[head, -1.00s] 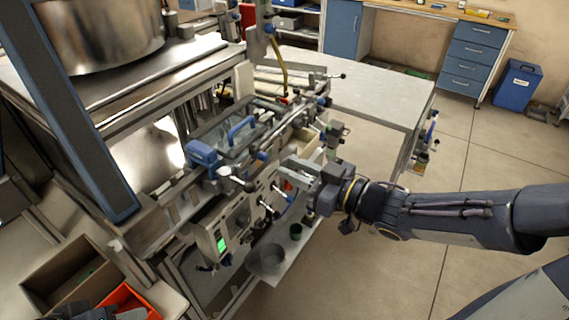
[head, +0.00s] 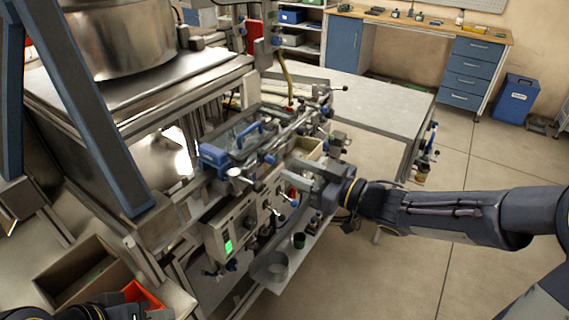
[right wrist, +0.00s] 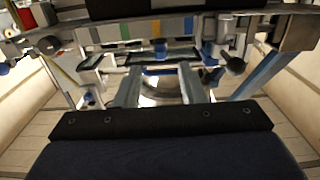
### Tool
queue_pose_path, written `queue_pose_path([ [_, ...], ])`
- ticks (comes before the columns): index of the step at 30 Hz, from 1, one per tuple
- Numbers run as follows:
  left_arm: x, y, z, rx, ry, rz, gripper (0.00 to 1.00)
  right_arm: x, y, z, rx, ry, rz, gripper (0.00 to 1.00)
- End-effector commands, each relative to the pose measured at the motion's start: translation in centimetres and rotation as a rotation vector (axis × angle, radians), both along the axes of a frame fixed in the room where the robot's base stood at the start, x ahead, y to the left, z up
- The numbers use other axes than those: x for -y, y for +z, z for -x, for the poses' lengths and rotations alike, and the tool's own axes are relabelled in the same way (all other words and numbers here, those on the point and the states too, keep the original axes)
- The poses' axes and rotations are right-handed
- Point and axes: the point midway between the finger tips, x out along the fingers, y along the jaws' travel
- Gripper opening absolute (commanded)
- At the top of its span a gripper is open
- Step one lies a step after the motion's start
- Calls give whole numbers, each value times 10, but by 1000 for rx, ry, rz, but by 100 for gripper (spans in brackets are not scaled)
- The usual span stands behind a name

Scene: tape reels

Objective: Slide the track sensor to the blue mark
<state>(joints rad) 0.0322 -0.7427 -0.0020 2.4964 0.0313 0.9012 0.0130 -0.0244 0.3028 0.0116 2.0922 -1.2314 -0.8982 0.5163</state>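In the right wrist view a rail carries colored marks: green, yellow and a blue mark (right wrist: 188,25). I cannot tell for sure which is the track sensor. My right gripper (right wrist: 160,72) is open, its two fingers apart and pointing at the rail, with no clear grip on anything. In the head view the right gripper (head: 303,178) is at the machine's front. Only dark parts of my left arm show at the bottom left; its fingers are hidden.
The machine has a blue-handled cover (head: 248,136) and a control box (head: 235,228) with a green display. A round metal cup (head: 270,267) and a dark green cup (head: 299,240) stand on a low shelf. Open floor lies right of the machine.

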Motion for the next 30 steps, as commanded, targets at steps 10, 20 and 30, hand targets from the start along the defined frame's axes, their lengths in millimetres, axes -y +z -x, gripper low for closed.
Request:
queue_pose_path([
  [10,0,8,0,0,0,0,36,-42,1,-29,-1,2,-1,36],
  [20,0,8,0,0,0,0,36,-47,0,-33,0,0,0,36],
  [30,0,8,0,0,0,0,36,-46,0,-33,0,0,0,0],
])
